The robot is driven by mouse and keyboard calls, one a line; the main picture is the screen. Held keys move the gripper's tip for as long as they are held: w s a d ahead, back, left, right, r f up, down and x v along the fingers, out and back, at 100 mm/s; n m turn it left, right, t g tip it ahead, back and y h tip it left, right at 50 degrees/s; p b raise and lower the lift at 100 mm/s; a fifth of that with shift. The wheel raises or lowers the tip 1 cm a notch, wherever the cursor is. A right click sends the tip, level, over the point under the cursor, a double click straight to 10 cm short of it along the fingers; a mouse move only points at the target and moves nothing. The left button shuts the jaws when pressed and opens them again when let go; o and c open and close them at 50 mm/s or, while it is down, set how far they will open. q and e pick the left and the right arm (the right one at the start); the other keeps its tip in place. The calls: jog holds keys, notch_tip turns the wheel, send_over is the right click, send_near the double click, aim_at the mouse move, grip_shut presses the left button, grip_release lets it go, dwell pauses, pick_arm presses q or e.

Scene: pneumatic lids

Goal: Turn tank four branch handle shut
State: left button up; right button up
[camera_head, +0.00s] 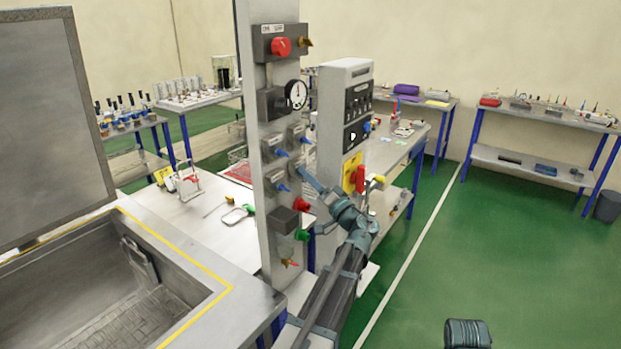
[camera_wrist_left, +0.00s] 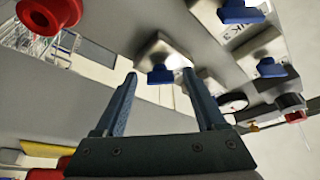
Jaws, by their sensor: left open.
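The valve panel (camera_head: 258,215) stands upright in the middle of the head view, with blue handles on grey blocks in two columns. My left gripper (camera_head: 310,198) is open at its right edge, its upper finger crossing in front of the lower right block. In the left wrist view a blue handle (camera_wrist_left: 160,76) on a grey block appears between the two open fingertips. I see no grip on it, and its label is not readable. Another blue handle (camera_wrist_left: 240,12) sits by a label ending in 3. My right gripper is out of view.
A red knob (camera_head: 302,204) and a green knob (camera_head: 303,235) sit close to my left gripper. A gauge (camera_head: 296,94) is higher on the panel. A grey open basin (camera_head: 110,290) is at the left, and a workbench (camera_head: 385,155) stands behind.

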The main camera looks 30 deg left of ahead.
pick_arm(q)
grip_shut()
dwell(0.3)
jog(key=shift+s+m, duration=0.1)
jog(key=shift+m, duration=0.2)
jog(key=shift+r+m+g+h+p, duration=0.3)
jog(key=shift+m+h+p, duration=0.7)
jog(key=shift+m+p, duration=1.45)
jog(key=shift+r+m+g+h+p, duration=0.1)
jog(key=shift+m+g+h+p, duration=0.65)
jog(key=shift+m+p, duration=1.7)
jog(key=shift+r+m+g+h+p, duration=0.15)
jog(key=shift+m+h+p, duration=1.3)
jog(key=shift+m, duration=1.85)
